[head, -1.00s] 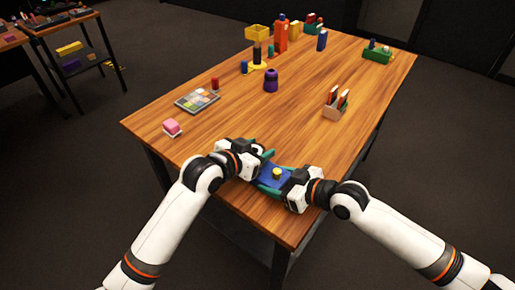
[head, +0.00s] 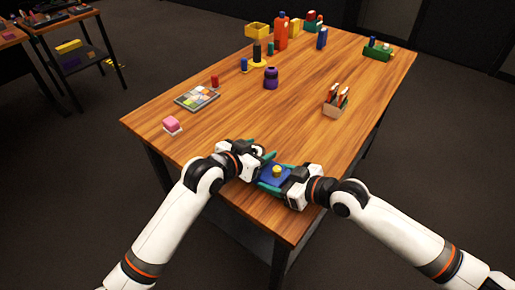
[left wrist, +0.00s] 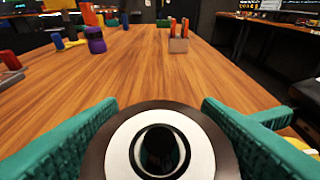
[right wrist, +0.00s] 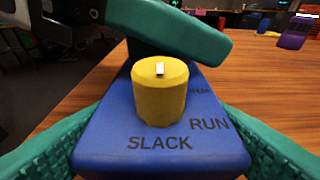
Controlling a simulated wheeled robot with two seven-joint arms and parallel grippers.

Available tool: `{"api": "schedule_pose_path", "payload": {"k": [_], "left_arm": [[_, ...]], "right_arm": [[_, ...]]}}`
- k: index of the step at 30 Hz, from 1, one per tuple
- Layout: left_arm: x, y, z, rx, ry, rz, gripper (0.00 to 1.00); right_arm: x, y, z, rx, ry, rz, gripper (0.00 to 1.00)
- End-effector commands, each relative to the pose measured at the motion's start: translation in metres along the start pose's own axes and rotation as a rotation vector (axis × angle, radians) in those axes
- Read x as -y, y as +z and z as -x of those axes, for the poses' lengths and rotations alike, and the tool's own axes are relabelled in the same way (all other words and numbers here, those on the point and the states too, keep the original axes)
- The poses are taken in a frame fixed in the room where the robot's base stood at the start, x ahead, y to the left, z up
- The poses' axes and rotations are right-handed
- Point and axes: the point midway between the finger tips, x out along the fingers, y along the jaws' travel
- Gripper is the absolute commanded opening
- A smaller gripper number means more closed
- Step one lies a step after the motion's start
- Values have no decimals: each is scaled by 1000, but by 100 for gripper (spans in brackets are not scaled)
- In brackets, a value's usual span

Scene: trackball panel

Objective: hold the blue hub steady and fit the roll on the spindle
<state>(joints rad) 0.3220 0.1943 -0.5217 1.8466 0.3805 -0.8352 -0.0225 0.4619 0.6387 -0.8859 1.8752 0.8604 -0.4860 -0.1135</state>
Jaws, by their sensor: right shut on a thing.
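The blue hub (head: 264,178) is at the table's near edge, and its top shows in the right wrist view (right wrist: 160,160) with SLACK and RUN lettering. A yellow knob (right wrist: 160,92) stands on it. My right gripper (right wrist: 165,125) is shut on the hub, one finger at each side. My left gripper (left wrist: 160,105) has its fingers either side of a round piece, apparently the roll (left wrist: 118,150), with dark rim, white ring and dark centre; its grip is unclear. One left finger crosses above the hub beyond the knob. I cannot make out the spindle.
Several coloured blocks are at the far end. The middle of the table (head: 240,125) is clear.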

Motion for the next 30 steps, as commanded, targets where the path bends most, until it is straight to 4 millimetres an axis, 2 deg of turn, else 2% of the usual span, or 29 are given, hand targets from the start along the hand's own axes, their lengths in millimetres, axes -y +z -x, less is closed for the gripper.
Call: {"api": "schedule_pose_path", "payload": {"k": [10,30], "left_arm": [[0,-1,5,-2,0,0,59],[0,0,60,-1,0,-1,59]], "right_arm": [[0,0,0,1,0,0,37],[0,0,0,1,0,0,37]]}}
